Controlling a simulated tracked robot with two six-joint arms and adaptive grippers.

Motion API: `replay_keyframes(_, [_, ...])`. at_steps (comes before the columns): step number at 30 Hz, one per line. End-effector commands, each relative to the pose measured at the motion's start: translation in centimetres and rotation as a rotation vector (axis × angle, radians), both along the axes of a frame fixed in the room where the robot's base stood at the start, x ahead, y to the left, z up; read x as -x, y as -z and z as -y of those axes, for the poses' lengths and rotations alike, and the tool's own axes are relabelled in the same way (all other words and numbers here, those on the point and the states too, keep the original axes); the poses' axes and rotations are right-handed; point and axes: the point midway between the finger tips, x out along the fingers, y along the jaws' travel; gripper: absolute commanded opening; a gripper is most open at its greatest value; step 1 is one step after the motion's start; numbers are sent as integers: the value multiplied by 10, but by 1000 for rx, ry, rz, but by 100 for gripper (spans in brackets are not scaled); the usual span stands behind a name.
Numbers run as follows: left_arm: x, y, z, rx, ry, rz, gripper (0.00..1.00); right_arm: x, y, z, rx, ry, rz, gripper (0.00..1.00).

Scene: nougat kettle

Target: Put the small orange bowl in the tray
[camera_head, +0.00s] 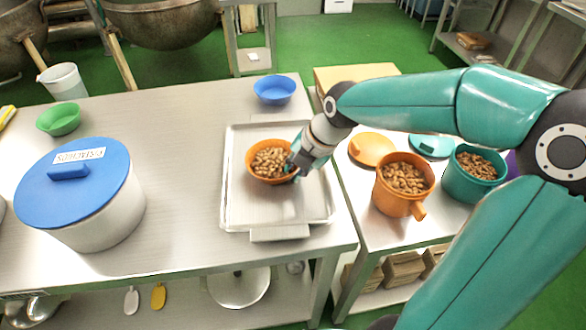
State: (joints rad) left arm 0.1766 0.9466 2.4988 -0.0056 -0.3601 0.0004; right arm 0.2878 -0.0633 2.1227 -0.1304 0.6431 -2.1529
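The small orange bowl (258,174), filled with brown nuts, shows within the outline of the metal tray (238,216), in the tray's middle. It looks level; whether it rests on the tray floor or hangs just above it I cannot tell. My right gripper (294,168) is at the bowl's right rim, coming down from the upper right. Its fingertips overlap the rim and are small and partly hidden, so whether they are closed on it is unclear. My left gripper is not in view.
A blue bowl (274,89) stands behind the tray, a green bowl (58,119) at the far left. A large blue-lidded pot (98,215) stands left of the tray. Orange (395,198) and teal (470,187) containers of nuts stand on the right table. Bare tabletop lies between pot and tray.

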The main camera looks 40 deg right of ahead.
Motion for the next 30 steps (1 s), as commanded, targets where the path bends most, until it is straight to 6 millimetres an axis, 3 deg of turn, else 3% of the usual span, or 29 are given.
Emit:
replay_keyframes(11, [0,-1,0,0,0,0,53,2,-7,1,2,1,4,17])
replay_keyframes(30, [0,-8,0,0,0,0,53,43,-103,14,1,-1,2,17])
